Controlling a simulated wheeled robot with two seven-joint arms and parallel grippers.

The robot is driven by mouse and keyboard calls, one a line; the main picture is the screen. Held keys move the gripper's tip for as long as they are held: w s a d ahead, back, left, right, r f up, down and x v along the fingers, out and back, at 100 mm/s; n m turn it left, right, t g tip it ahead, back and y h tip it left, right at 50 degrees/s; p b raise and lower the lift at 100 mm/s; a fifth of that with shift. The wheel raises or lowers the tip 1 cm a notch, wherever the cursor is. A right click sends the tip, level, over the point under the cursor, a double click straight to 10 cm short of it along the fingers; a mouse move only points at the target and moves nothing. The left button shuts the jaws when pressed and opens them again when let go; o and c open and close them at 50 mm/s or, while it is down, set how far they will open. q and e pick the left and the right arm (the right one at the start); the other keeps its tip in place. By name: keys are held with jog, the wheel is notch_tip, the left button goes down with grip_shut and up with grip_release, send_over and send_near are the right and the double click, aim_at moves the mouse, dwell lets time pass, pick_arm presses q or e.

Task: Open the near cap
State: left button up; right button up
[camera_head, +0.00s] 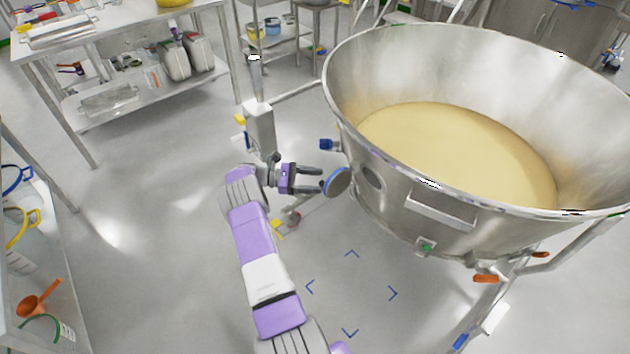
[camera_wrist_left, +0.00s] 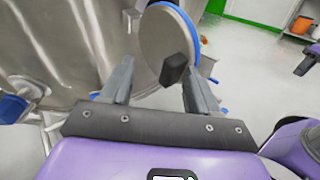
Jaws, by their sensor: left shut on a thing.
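The near cap (camera_head: 338,183) is a round grey disc with a blue rim, beside the lower left wall of the big steel bowl (camera_head: 410,192). It stands out at an angle from the wall, next to a round port (camera_head: 371,180). The cap's face (camera_wrist_left: 160,38) and its black knob (camera_wrist_left: 174,69) show in the left wrist view. My left gripper (camera_head: 328,180) is at the cap, its fingers (camera_wrist_left: 158,88) on either side of the knob and shut on it. The exact finger contact is hard to see.
The bowl holds pale yellow powder (camera_head: 460,145). A blue handle (camera_head: 327,144) sticks out near my gripper, and a steel post (camera_head: 259,125) stands behind my wrist. Benches line the left side. The floor (camera_head: 150,230) left of my arm is clear.

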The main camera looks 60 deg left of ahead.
pick_arm(q)
jog(key=v, duration=0.6)
jog(key=shift+s+r, duration=0.15)
jog(key=shift+s, duration=0.2)
jog(key=shift+a, duration=0.1)
jog(key=shift+c, duration=0.4)
